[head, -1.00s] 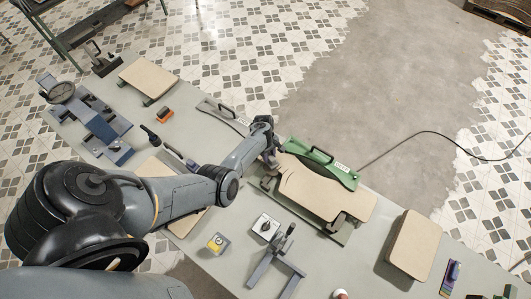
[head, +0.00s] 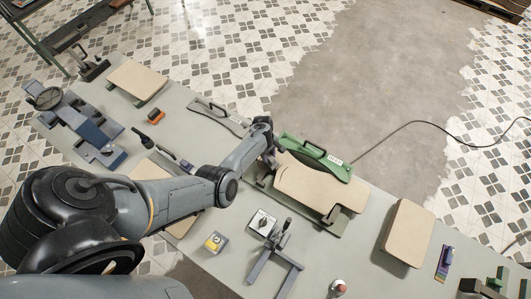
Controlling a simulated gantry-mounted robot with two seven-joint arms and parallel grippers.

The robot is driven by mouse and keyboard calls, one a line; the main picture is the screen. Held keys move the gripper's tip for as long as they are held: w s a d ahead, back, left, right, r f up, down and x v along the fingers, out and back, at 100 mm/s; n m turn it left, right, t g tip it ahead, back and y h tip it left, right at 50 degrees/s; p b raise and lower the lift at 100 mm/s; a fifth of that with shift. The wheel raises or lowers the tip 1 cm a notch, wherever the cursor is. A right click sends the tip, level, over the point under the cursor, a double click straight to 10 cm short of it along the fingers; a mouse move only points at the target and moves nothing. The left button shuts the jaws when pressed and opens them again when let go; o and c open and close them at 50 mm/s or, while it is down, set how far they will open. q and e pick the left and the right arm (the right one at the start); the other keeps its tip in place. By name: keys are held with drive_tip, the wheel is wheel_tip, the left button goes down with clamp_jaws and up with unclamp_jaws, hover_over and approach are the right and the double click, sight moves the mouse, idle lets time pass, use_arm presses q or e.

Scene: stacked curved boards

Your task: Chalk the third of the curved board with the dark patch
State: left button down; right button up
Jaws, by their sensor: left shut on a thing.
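A cream curved board (head: 312,192) lies in the middle of the bench on a grey-green holder (head: 325,228). A green piece with a black handle (head: 318,153) and a white label stands along its far edge. My left gripper (head: 271,161) is at the left end of this board, pointing down. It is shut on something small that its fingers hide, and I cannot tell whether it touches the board. Other cream boards lie at the upper left (head: 138,79), partly under my left arm (head: 147,170), and at the right (head: 408,233). I cannot make out a dark patch on any. My right gripper is not in view.
A grey lever fixture (head: 275,259), a dial box (head: 262,222) and a yellow-topped button box (head: 215,242) stand in front of the middle board. A blue fixture (head: 88,124) and an orange block (head: 155,116) are at the left.

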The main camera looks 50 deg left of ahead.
use_arm(q)
drive_tip(key=shift+r, duration=0.2)
idle(0.3)
drive_tip(key=shift+r+p, duration=0.6)
drive_tip(key=shift+p, duration=0.05)
drive_tip(key=shift+r, duration=0.1)
drive_tip(key=shift+d+v, duration=0.2)
drive_tip(key=shift+v, duration=0.75)
drive_tip(key=shift+d+v, duration=0.2)
drive_tip(key=shift+v, duration=0.75)
drive_tip(key=shift+d+v, duration=0.2)
drive_tip(key=shift+v, duration=0.8)
